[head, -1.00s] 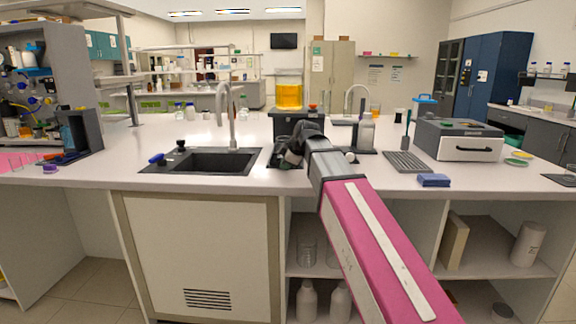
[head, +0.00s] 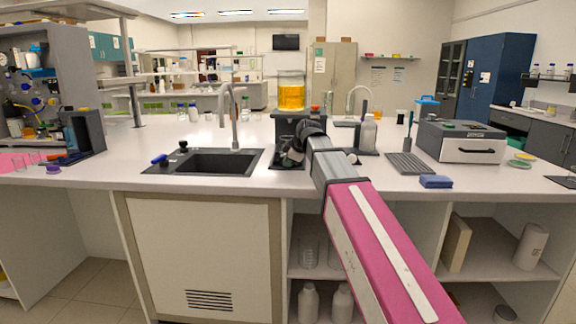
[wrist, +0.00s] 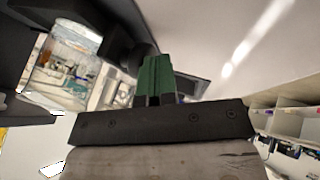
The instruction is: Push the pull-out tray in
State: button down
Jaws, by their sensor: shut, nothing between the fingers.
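The black unit (head: 290,128) stands on the white bench and carries a glass vessel of yellow liquid (head: 291,95). A dark flat piece (head: 280,164), which looks like the pull-out tray, lies low at its front. My gripper (head: 290,157) is down at this spot, in front of the unit, and my arm hides much of it. In the wrist view, the green fingers of my gripper (wrist: 155,78) are together with nothing seen between them. Dark parts and a clear container (wrist: 68,62) show beyond them. I cannot tell whether the fingers touch the tray.
A sink (head: 215,161) with a tap is to the left.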

jog(key=w, duration=1.4)
jog(key=shift+w+d, duration=0.25)
jog(key=shift+w, duration=0.05)
jog(key=shift+r, duration=0.1)
